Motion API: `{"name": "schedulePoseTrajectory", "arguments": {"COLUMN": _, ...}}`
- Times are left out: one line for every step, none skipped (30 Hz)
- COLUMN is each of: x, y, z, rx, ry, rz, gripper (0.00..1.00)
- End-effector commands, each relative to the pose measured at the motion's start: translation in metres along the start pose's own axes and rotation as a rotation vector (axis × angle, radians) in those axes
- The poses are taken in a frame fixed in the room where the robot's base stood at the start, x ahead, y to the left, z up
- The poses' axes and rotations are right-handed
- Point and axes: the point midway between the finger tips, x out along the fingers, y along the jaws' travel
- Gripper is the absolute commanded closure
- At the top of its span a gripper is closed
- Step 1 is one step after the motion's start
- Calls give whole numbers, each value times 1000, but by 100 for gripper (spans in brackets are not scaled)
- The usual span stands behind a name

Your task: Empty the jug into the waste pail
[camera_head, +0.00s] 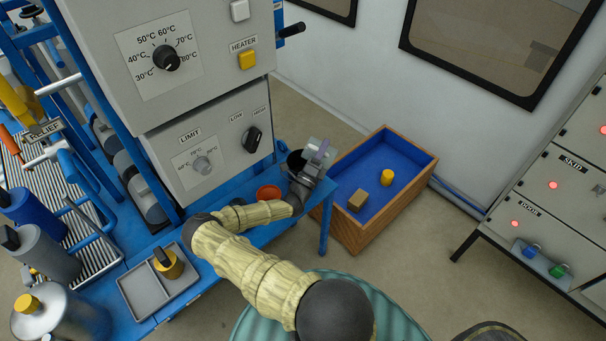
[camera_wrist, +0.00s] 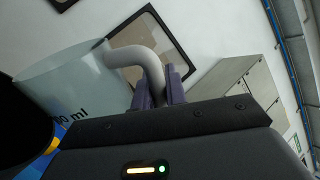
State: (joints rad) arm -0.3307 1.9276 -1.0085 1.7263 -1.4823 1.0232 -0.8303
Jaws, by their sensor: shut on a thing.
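The jug (camera_wrist: 75,85) shows in the wrist view as a pale translucent vessel with a measure marking ending in "00 ml". Its grey curved handle (camera_wrist: 150,66) is between the purple fingers of my gripper (camera_wrist: 164,88). In the head view my gripper (camera_head: 320,155) is past the lower right of the grey control cabinet, near the blue bench's far corner, and mostly hides the jug. A dark round container (camera_head: 295,160) stands just left of my gripper; I cannot tell if it is the waste pail. The jug's contents and exact tilt cannot be made out.
A wooden box (camera_head: 345,226) with a blue inside holds a brown block and a yellow cylinder, right of the bench. An orange-red dish (camera_head: 268,193) sits on the bench. A grey tray (camera_head: 138,293) is nearer. Control cabinets (camera_head: 550,190) stand at right. Floor between is clear.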

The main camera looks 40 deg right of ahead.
Motion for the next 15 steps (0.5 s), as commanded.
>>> {"name": "schedulePoseTrajectory", "arguments": {"x": 2, "y": -3, "z": -2, "rx": 37, "ry": 22, "rz": -1, "gripper": 100}}
{"name": "schedulePoseTrajectory", "arguments": {"x": 3, "y": -5, "z": -5, "rx": 70, "ry": 42, "rz": -2, "gripper": 100}}
{"name": "schedulePoseTrajectory", "arguments": {"x": 4, "y": -7, "z": -9, "rx": 121, "ry": 72, "rz": -1, "gripper": 100}}
{"name": "schedulePoseTrajectory", "arguments": {"x": 5, "y": -8, "z": -12, "rx": 163, "ry": 97, "rz": -2, "gripper": 100}}
{"name": "schedulePoseTrajectory", "arguments": {"x": 6, "y": -9, "z": -15, "rx": 203, "ry": 119, "rz": -1, "gripper": 100}}
{"name": "schedulePoseTrajectory", "arguments": {"x": 6, "y": -10, "z": -19, "rx": 251, "ry": 147, "rz": -2, "gripper": 100}}
{"name": "schedulePoseTrajectory", "arguments": {"x": 6, "y": -10, "z": -22, "rx": 279, "ry": 163, "rz": -2, "gripper": 100}}
{"name": "schedulePoseTrajectory", "arguments": {"x": 6, "y": -10, "z": -24, "rx": 300, "ry": 174, "rz": -3, "gripper": 100}}
{"name": "schedulePoseTrajectory", "arguments": {"x": 5, "y": -9, "z": -26, "rx": 318, "ry": 183, "rz": -3, "gripper": 100}}
{"name": "schedulePoseTrajectory", "arguments": {"x": 5, "y": -8, "z": -26, "rx": 323, "ry": 186, "rz": -3, "gripper": 100}}
{"name": "schedulePoseTrajectory", "arguments": {"x": 4, "y": -7, "z": -27, "rx": 325, "ry": 187, "rz": -3, "gripper": 100}}
{"name": "schedulePoseTrajectory", "arguments": {"x": 4, "y": -6, "z": -27, "rx": 324, "ry": 186, "rz": -3, "gripper": 100}}
{"name": "schedulePoseTrajectory", "arguments": {"x": 4, "y": -6, "z": -27, "rx": 323, "ry": 186, "rz": -3, "gripper": 100}}
{"name": "schedulePoseTrajectory", "arguments": {"x": 4, "y": -6, "z": -27, "rx": 323, "ry": 185, "rz": -3, "gripper": 100}}
{"name": "schedulePoseTrajectory", "arguments": {"x": 4, "y": -6, "z": -27, "rx": 323, "ry": 185, "rz": -3, "gripper": 100}}
